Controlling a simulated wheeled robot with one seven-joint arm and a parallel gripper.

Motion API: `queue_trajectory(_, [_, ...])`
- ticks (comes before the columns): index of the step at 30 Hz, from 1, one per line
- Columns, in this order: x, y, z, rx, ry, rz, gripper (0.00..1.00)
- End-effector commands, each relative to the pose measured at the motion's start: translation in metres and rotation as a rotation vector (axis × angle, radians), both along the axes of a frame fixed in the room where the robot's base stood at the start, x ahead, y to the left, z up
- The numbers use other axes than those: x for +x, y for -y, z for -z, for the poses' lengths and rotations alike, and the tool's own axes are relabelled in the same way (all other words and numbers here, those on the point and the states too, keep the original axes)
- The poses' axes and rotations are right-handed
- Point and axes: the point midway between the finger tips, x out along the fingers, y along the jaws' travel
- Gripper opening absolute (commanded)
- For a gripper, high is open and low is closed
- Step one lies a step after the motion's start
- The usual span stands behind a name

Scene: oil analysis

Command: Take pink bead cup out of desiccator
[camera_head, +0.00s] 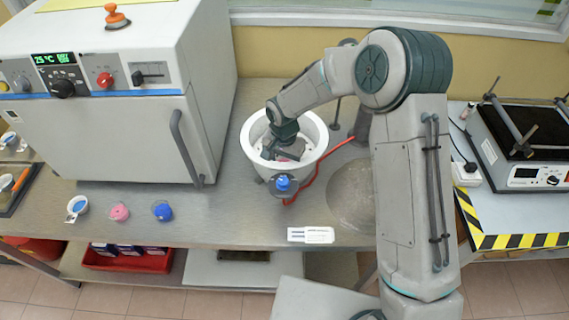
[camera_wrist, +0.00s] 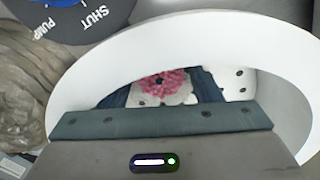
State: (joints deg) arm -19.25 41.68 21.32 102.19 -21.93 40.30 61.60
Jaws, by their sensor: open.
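The desiccator (camera_head: 314,166) is a white round vessel on the bench, open at the top. My gripper (camera_head: 285,152) reaches down inside it. In the wrist view the pink bead cup (camera_wrist: 165,82) shows as pink beads in a whitish cup, on the desiccator floor. My dark blue fingers stand open on the left and right of the cup. The gripper body hides the near part of the cup. I cannot tell whether the fingers touch it. The white desiccator rim (camera_wrist: 95,62) curves around the gripper.
A blue-knobbed valve part (camera_head: 283,186) and a red hose (camera_head: 318,172) are at the desiccator's front. A white oven (camera_head: 120,130) stands to the left. A white cup with blue contents (camera_head: 77,207), a small pink item (camera_head: 119,212) and a blue one (camera_head: 162,211) lie near the front edge.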

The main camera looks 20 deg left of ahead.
Motion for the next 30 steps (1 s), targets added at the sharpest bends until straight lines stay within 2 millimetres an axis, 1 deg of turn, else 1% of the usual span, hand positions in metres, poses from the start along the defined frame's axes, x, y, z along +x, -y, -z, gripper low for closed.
queue_trajectory(5, [0.000, 0.000, 0.000, 0.000, 0.001, 0.000, 0.58])
queue_trajectory(6, [0.000, 0.000, 0.000, 0.000, 0.001, 0.000, 0.52])
queue_trajectory(8, [0.000, 0.000, 0.000, 0.000, 0.001, 0.000, 0.35])
queue_trajectory(9, [0.000, 0.000, 0.000, 0.000, 0.001, 0.000, 0.24])
queue_trajectory(10, [0.000, 0.000, 0.000, 0.000, 0.001, 0.000, 0.23])
queue_trajectory(17, [0.000, 0.000, 0.000, 0.001, 0.001, 0.000, 0.23])
queue_trajectory(20, [0.001, 0.000, -0.004, 0.002, 0.003, 0.000, 0.23])
queue_trajectory(23, [0.001, -0.001, -0.015, 0.002, 0.004, 0.000, 0.23])
queue_trajectory(26, [0.001, -0.001, -0.032, 0.003, 0.007, 0.001, 0.23])
queue_trajectory(30, [0.002, -0.001, -0.060, 0.003, 0.008, 0.001, 0.23])
